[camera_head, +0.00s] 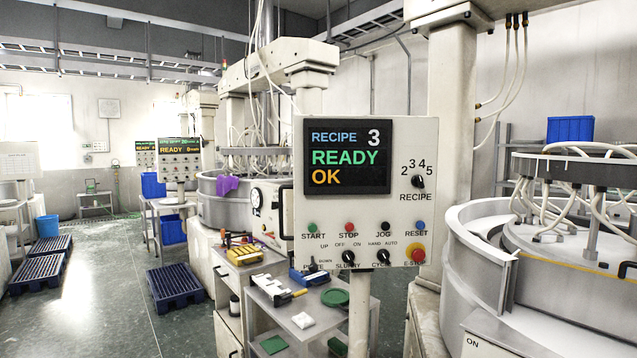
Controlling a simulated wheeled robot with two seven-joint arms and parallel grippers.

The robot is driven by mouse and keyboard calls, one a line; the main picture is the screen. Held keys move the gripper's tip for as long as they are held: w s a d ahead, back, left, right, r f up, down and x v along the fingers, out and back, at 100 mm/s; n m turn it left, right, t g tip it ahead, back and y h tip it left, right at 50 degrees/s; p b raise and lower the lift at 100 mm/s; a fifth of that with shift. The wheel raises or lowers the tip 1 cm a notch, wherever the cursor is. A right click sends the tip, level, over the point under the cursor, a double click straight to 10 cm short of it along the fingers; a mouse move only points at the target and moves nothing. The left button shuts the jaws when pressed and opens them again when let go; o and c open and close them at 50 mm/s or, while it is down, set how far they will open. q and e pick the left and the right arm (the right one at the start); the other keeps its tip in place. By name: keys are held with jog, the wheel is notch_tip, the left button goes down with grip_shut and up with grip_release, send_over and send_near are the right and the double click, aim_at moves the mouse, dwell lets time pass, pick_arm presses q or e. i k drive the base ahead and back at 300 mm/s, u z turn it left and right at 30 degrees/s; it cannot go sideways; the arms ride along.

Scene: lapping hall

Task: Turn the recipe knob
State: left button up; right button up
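The recipe knob (418,182) is a small black rotary knob on the right side of a white control panel (430,135). Numbers 2, 3, 4 and 5 arc above it and the word RECIPE stands below. Its pointer direction is too small to tell. The panel's dark screen (347,155) reads RECIPE 3, READY, OK. Neither of my grippers is in the head view.
Below the screen are START, STOP, JOG and RESET buttons, more black knobs and a red E-STOP (418,255) on yellow. A grey cart (335,315) with tools stands below the panel. A round lapping machine (480,255) is at right. Open floor (110,300) lies left.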

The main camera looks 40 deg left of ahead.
aim_at(417, 180)
jog(key=u, duration=0.35)
jog(key=k, duration=0.6)
jog(key=z, duration=1)
jog(key=i, duration=1.55)
jog(key=u, duration=0.95)
